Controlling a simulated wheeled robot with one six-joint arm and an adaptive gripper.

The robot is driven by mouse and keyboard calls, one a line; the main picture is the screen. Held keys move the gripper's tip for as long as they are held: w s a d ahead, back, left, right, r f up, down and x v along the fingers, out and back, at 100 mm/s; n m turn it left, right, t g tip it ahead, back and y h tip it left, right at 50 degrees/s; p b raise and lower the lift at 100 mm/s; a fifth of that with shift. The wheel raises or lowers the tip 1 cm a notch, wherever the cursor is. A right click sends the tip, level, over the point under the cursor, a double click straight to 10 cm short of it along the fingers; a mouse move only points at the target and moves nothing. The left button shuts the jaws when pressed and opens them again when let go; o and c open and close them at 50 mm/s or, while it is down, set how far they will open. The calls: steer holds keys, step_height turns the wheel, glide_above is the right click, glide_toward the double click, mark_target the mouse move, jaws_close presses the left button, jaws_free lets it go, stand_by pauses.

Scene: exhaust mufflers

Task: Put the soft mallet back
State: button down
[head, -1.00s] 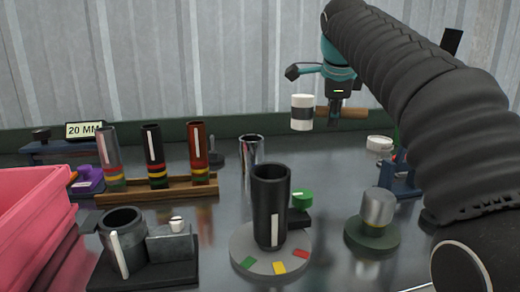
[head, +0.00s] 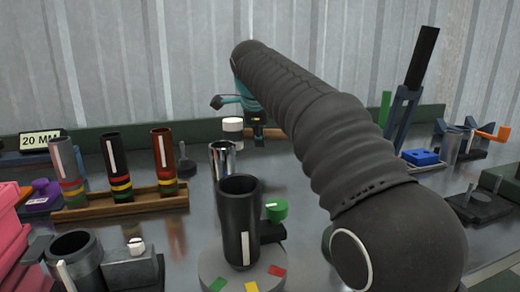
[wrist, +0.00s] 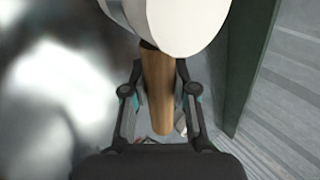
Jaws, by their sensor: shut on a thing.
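The soft mallet has a white head (head: 232,125) with a dark band and a wooden handle (head: 275,133). My gripper (head: 258,134) is shut on the handle, near the back edge of the bench, behind the shiny metal tube. My arm hides part of the handle's right end. In the wrist view the wooden handle (wrist: 158,92) lies between both fingers of my gripper (wrist: 160,72), and the pale mallet head (wrist: 185,22) is just beyond the fingertips. I cannot make out a place for the mallet.
A wooden rack (head: 120,203) holds several banded tubes at left. A shiny tube (head: 222,160) and a black tube (head: 239,222) on a round grey base stand at centre. At right are a blue block (head: 420,157) and an orange-handled fixture (head: 493,133).

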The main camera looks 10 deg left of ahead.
steer(key=shift+f, duration=1.95)
steer(key=shift+b, duration=0.3)
steer(key=shift+f, duration=0.2)
steer(key=c, duration=0.9)
jaws_free()
steer(key=shift+r, duration=0.25)
steer(key=v, duration=1.2)
steer(key=shift+p, duration=0.3)
